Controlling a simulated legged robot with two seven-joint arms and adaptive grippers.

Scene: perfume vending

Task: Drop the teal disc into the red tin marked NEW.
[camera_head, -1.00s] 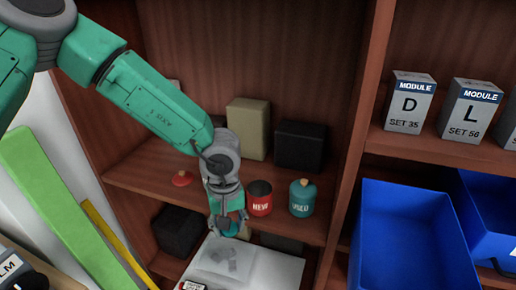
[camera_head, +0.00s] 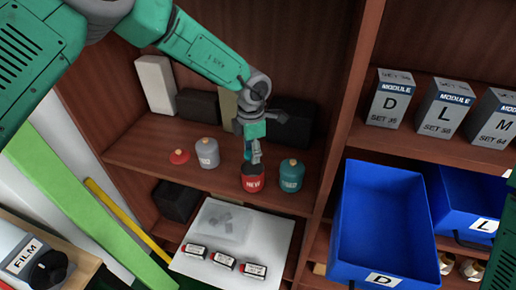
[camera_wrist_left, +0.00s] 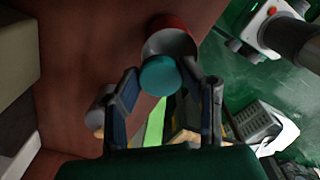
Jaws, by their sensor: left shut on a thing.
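The red tin marked NEW (camera_head: 253,184) stands open on the wooden shelf, with its mouth partly hidden by my gripper in the head view. My left gripper (camera_head: 255,157) is right above this tin, pointing down. In the left wrist view, my left gripper (camera_wrist_left: 168,82) is shut on the teal disc (camera_wrist_left: 159,75), held at the fingertips. The disc overlaps the open mouth of the red tin (camera_wrist_left: 180,22) there. How far the disc is above the rim is hard to tell. My right gripper is not in view.
A teal tin (camera_head: 291,176) stands close right of the red one, a grey tin (camera_head: 207,153) to its left. A red lid (camera_head: 180,156) lies farther left. Dark boxes stand behind. A blue bin (camera_head: 385,215) is at right, beyond the shelf divider.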

